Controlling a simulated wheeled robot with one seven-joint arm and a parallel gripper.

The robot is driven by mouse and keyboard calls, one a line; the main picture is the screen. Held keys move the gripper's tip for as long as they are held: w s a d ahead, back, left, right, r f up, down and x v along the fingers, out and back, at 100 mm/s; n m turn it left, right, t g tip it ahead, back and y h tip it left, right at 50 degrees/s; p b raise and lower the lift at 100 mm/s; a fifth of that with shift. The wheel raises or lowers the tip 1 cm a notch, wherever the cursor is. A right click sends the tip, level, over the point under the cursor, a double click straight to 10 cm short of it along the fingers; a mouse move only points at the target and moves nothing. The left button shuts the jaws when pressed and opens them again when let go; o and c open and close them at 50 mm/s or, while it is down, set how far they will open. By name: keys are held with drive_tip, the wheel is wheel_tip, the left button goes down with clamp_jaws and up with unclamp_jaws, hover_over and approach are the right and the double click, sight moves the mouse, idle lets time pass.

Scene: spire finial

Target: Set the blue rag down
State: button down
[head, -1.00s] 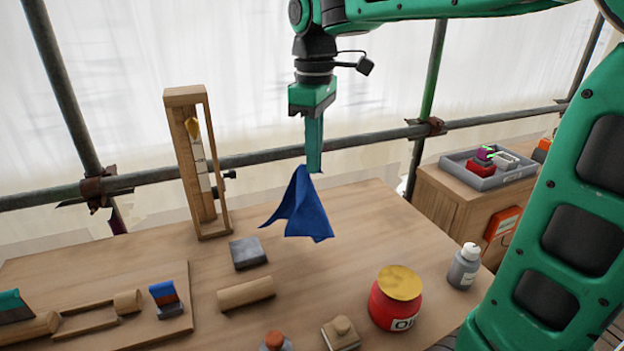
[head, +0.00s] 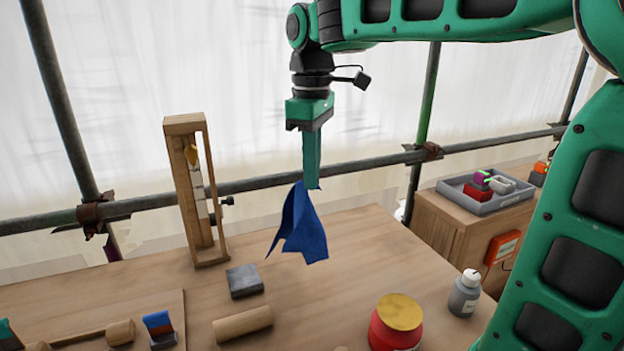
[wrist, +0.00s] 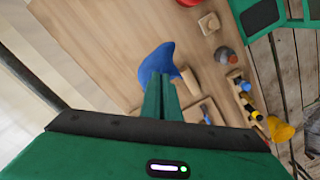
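The blue rag (head: 302,228) hangs in folds from the fingertips of my gripper (head: 312,184) in the head view, above the wooden bench (head: 350,270). My gripper is shut on the top of the rag and points straight down. In the wrist view the rag (wrist: 158,60) shows beyond the fingertips (wrist: 161,78) of my gripper, over the bench top. Whether the rag's lower corners touch the bench is hard to tell; it looks held above it.
A wooden frame with a plumb bob (head: 197,190) stands at the back left. A grey block (head: 244,281), a wooden cylinder (head: 242,325), a red jar with a yellow lid (head: 397,325) and a grey bottle (head: 465,293) stand around. A grey tray (head: 487,198) sits on the cabinet at right. Bench right of the rag is bare.

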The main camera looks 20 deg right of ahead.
drive_tip(key=w+d, duration=0.4)
drive_tip(key=d, duration=0.4)
drive_tip(key=w+d+f, duration=0.1)
drive_tip(key=w+d, duration=0.2)
drive_tip(key=d, duration=0.5)
drive_tip(key=shift+w+d+f, duration=0.3)
drive_tip(key=shift+w+d, duration=0.05)
drive_tip(key=shift+d, duration=0.05)
drive_tip(key=shift+w, duration=0.1)
drive_tip(key=shift+w+d+f+n+b, duration=0.3)
drive_tip(key=shift+w+d+n, duration=0.7)
drive_tip(key=shift+w+n, duration=2.3)
drive_tip(key=shift+w+d+f+n+b, duration=0.25)
drive_tip(key=shift+w+d+n, duration=1)
drive_tip(key=shift+w, duration=3.85)
drive_tip(key=shift+n, duration=0.25)
drive_tip(key=s+a+f, duration=0.2)
drive_tip(key=s+f, duration=0.6)
drive_tip(key=s, duration=0.2)
drive_tip(key=s+a+f, duration=0.3)
drive_tip(key=s+f, duration=0.6)
drive_tip(key=s+a+f, duration=0.2)
drive_tip(key=s+f, duration=0.6)
drive_tip(key=s, duration=0.2)
drive_tip(key=shift+s+a+f, duration=0.2)
drive_tip(key=shift+s+f, duration=0.1)
